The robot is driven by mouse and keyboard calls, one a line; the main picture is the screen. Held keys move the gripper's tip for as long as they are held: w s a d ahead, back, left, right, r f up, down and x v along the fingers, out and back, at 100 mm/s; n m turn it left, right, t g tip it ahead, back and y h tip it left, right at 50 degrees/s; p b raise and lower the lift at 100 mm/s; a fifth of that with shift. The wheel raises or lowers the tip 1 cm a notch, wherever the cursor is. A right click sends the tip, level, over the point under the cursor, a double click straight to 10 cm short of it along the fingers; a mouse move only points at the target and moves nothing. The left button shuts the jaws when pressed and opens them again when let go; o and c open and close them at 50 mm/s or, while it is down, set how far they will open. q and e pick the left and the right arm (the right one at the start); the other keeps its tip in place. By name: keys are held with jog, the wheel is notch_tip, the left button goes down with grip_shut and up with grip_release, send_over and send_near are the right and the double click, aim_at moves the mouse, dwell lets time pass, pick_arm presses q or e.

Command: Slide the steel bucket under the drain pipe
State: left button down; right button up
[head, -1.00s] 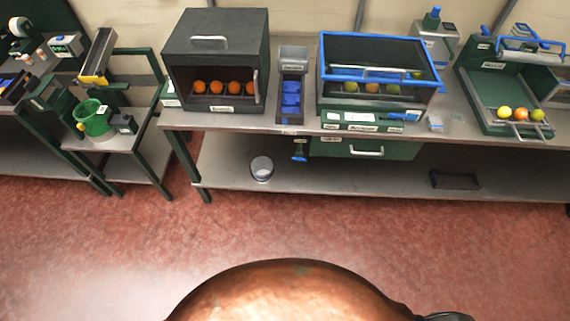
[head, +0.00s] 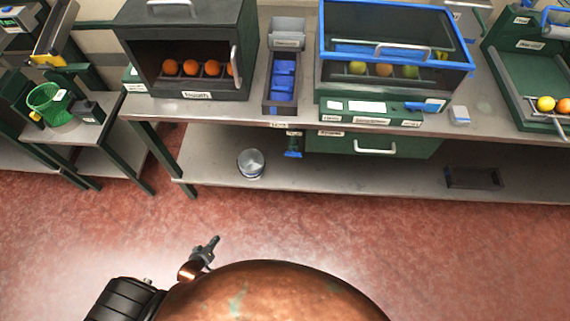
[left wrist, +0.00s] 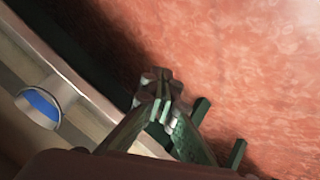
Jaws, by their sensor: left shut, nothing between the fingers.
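The steel bucket (head: 251,163) stands upright on the lower shelf of the long bench. The blue drain pipe (head: 293,146) hangs below the bench top, just right of and behind the bucket. The bucket is beside the pipe, not beneath it. My left gripper (head: 214,241) is over the floor in front of the bench, well short of the bucket, shut and empty. Its closed fingers also show in the left wrist view (left wrist: 160,85). A round grey thing with blue inside (left wrist: 40,107) shows there; I cannot tell what it is. My right gripper is out of view.
The lower shelf (head: 335,173) is clear around the bucket, with a dark tray (head: 474,178) far right. A green drawer (head: 374,146) hangs right of the pipe. A bench leg (head: 165,158) stands left of the bucket. Red floor lies open in front.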

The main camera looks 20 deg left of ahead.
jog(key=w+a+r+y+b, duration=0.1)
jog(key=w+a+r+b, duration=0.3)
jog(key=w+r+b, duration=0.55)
pick_arm(q)
jog(key=w+a+r+n+t+b, duration=0.1)
jog(key=w+r+n+t+b, duration=0.1)
jog(key=w, duration=0.9)
jog(key=w+a+r+n+t+b, duration=0.2)
jog(key=w+r+n+t, duration=0.2)
jog(key=w, duration=0.7)
jog(key=w+a+r+n+t+b, duration=0.2)
jog(key=w+r+n+b, duration=0.1)
jog(key=w, duration=0.8)
jog(key=shift+w+n+t, duration=0.1)
jog(key=shift+n+t, duration=0.3)
jog(key=shift+n, duration=0.1)
jog(key=d, duration=0.3)
jog(key=shift+w+d+r, duration=0.1)
jog(key=shift+w+r, duration=0.1)
jog(key=shift+w, duration=0.2)
jog(key=shift+w+d+b, duration=0.1)
jog(key=shift+d+b, duration=0.25)
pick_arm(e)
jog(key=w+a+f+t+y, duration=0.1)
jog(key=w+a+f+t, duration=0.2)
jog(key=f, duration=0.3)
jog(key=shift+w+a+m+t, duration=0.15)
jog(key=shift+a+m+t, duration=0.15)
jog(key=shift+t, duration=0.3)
